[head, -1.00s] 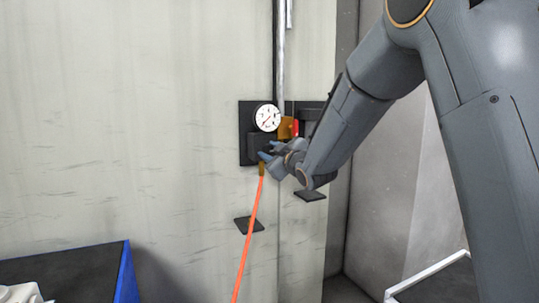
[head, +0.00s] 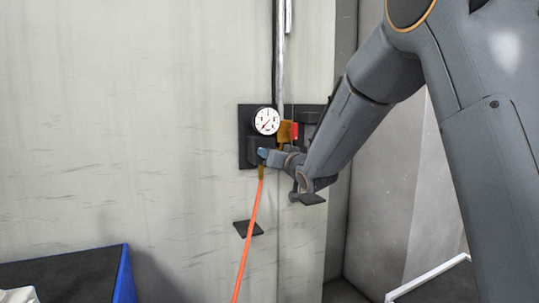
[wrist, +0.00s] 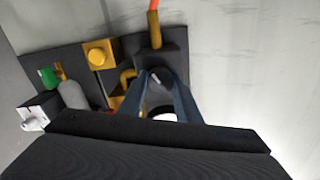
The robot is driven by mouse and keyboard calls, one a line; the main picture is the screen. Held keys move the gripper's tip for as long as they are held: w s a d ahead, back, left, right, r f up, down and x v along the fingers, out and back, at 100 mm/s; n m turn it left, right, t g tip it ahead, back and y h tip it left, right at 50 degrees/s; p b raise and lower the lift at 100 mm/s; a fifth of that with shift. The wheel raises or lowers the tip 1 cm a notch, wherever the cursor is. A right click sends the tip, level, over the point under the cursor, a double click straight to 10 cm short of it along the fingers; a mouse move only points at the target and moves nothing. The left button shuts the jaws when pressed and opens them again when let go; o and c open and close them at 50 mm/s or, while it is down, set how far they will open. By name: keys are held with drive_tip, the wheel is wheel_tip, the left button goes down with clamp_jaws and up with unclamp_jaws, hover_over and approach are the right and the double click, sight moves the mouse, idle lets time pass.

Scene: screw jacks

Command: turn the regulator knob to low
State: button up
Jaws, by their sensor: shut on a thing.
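The regulator (head: 254,146) is a dark block on a black wall plate, with a round white gauge (head: 267,121) above it. My gripper (head: 265,155) is at the front of the regulator, below the gauge. In the wrist view, my gripper's blue-grey fingers (wrist: 166,82) stand on both sides of the dark regulator knob (wrist: 157,77) and are shut on it. A small pale mark shows on the knob. The gauge is partly hidden behind the gripper in the wrist view (wrist: 163,117). The knob is hidden by the gripper in the head view, and its setting cannot be read.
An orange hose (head: 247,235) hangs from a brass fitting below the regulator. A brass part (head: 285,131) and a red piece sit right of the gauge. In the wrist view, a yellow fitting (wrist: 98,55) and green part (wrist: 48,76) are nearby. A blue-edged bench (head: 125,275) stands lower left.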

drive_tip(key=m+p, duration=0.1)
drive_tip(key=m, duration=0.4)
drive_tip(key=shift+f+m, duration=0.1)
drive_tip(key=shift+m, duration=0.3)
idle(0.4)
drive_tip(key=o, duration=1.1)
drive_tip(key=shift+c, duration=0.2)
drive_tip(key=b+v, duration=0.2)
drive_tip(key=v, duration=0.6)
